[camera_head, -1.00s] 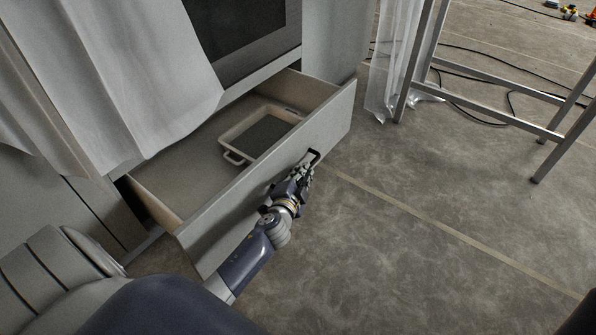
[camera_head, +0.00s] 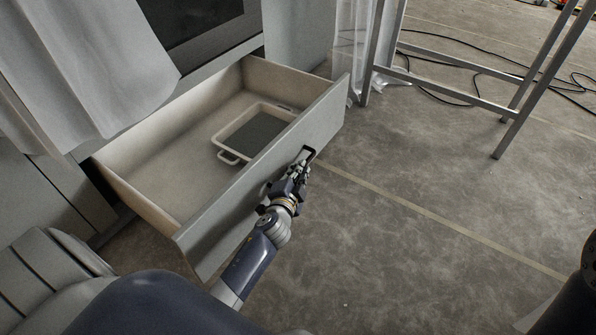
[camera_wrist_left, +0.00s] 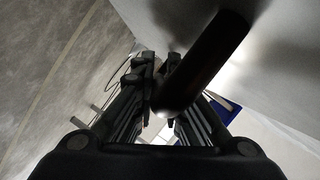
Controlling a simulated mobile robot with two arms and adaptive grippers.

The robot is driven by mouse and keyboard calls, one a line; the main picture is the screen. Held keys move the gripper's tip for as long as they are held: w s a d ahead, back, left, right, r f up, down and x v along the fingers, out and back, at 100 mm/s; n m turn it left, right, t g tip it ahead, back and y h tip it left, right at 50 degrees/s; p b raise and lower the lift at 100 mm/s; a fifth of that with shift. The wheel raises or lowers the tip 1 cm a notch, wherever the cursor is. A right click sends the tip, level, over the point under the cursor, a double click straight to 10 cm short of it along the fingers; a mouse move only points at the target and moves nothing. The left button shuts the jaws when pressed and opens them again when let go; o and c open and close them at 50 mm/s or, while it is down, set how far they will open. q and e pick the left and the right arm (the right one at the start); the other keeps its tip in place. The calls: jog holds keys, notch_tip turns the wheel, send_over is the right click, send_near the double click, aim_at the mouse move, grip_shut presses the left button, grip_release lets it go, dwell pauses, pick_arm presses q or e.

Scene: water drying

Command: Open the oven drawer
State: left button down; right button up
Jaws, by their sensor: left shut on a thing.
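The oven drawer (camera_head: 240,190) below the oven (camera_head: 195,25) is pulled well out, with its inside in view. A white baking dish (camera_head: 232,131) with a dark base lies in it, toward the right end. My left gripper (camera_head: 303,166) is at the front panel, shut on the black drawer handle (camera_head: 308,151). In the left wrist view the dark handle bar (camera_wrist_left: 208,62) passes between the fingers of the left gripper (camera_wrist_left: 160,75), close to the pale panel. My right gripper is not in view.
A white cloth (camera_head: 95,60) hangs in front of the oven at left. A metal-legged frame (camera_head: 450,85) stands at right, with black cables (camera_head: 440,95) on the floor.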

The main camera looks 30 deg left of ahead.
pick_arm(q)
jog(key=c, duration=1.9)
grip_release()
jog(key=v, duration=1.2)
jog(key=shift+a, duration=0.1)
